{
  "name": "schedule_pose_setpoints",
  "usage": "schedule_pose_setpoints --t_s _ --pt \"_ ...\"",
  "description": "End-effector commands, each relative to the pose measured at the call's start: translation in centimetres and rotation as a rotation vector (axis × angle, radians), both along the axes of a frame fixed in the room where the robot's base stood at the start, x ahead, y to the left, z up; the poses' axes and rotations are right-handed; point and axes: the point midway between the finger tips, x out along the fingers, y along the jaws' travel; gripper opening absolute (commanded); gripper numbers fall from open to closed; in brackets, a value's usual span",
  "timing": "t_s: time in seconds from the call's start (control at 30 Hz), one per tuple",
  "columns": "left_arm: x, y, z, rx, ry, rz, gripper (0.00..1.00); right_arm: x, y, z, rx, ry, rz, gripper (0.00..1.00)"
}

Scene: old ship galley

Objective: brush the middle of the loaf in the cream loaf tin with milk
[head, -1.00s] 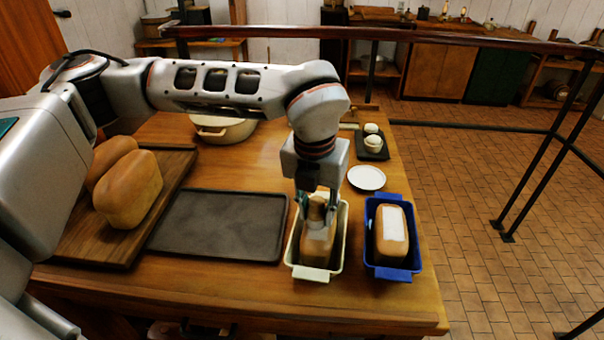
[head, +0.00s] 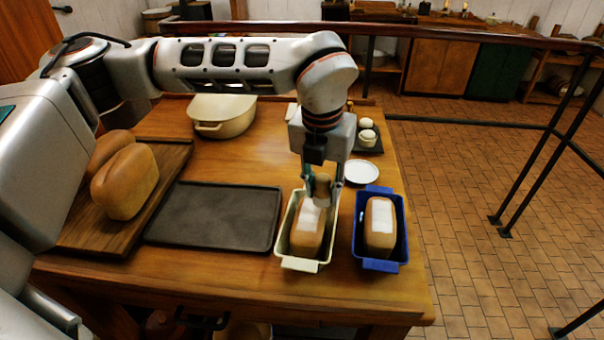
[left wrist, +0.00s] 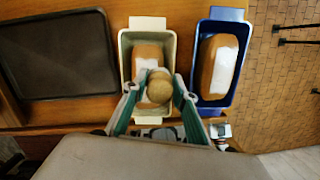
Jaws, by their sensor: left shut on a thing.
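The cream loaf tin (head: 300,264) stands near the table's front edge with a brown loaf (head: 306,238) in it. A white wet-looking patch (head: 309,215) lies on the middle of that loaf's top. My left gripper (head: 321,196) is shut on a brush with a round wooden handle (head: 322,184), over the loaf's far part. The left wrist view shows the handle's end (left wrist: 160,84) between the fingers, over the loaf (left wrist: 148,51). The bristles are hidden, so I cannot tell whether they touch the loaf. My right gripper is out of view.
A blue tin (head: 381,265) with a white-patched loaf (head: 379,240) stands close on the right. A dark tray (head: 215,220) lies left; a board (head: 90,240) holds more loaves (head: 126,182). A white dish (head: 362,172) and a lidded pot (head: 222,114) are behind.

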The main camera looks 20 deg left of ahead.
Motion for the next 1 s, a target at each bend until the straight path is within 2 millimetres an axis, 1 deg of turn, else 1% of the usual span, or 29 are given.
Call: schedule_pose_setpoints --t_s 0.03,0.2,0.53,0.67,1.0 --pt "0.0 0.0 0.6 0.001 0.002 0.000 0.07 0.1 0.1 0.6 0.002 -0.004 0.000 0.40" --pt "0.3 0.0 2.2 0.001 0.000 -0.003 0.07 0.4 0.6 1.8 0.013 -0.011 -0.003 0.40" --pt "0.8 -0.1 4.9 0.001 0.003 -0.007 0.07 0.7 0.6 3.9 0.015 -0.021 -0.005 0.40" --pt "0.8 -0.2 5.4 0.002 0.003 -0.010 0.07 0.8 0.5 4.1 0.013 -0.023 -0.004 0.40" --pt "0.9 -0.2 5.3 0.002 0.004 -0.010 0.07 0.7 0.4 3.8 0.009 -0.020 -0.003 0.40"
